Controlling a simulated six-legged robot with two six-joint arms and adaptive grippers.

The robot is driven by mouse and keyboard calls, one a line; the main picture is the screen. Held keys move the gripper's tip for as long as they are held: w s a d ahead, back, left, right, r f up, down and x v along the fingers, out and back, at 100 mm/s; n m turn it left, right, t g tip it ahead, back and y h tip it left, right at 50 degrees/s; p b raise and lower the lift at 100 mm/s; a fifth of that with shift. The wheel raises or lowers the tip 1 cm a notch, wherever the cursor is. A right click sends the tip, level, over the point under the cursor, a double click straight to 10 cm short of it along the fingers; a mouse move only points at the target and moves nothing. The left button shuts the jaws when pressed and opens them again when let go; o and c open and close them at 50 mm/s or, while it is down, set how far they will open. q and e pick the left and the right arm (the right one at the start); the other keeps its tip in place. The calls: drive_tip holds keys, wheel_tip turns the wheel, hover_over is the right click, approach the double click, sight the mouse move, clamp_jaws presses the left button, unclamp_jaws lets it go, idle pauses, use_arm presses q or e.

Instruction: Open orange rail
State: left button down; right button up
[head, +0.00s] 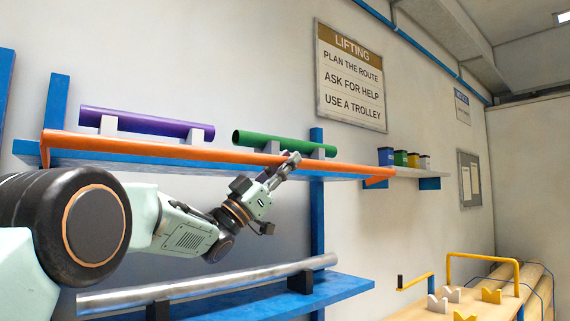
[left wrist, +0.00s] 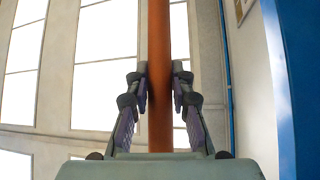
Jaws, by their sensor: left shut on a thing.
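The orange rail (head: 150,148) runs along the front of the upper blue shelf in the head view, from the left post to the right end. My left gripper (head: 290,160) is at the rail, right of its middle, with its fingers around it. In the left wrist view the orange rail (left wrist: 159,80) passes upright between the two fingers of my left gripper (left wrist: 160,90), which is shut on it. My right gripper is in neither view.
Behind the rail, a purple tube (head: 145,122) and a green tube (head: 285,144) rest on grey supports. A silver tube (head: 210,285) lies on the lower blue shelf (head: 335,288). Small tins (head: 400,158) stand right of the rail. A yellow-railed table (head: 415,312) is at lower right.

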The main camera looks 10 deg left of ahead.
use_arm(q)
drive_tip(key=c, duration=1.1)
unclamp_jaws()
drive_tip(key=shift+c, duration=0.2)
drive_tip(key=v, duration=1.2)
drive_tip(key=shift+s, duration=0.1)
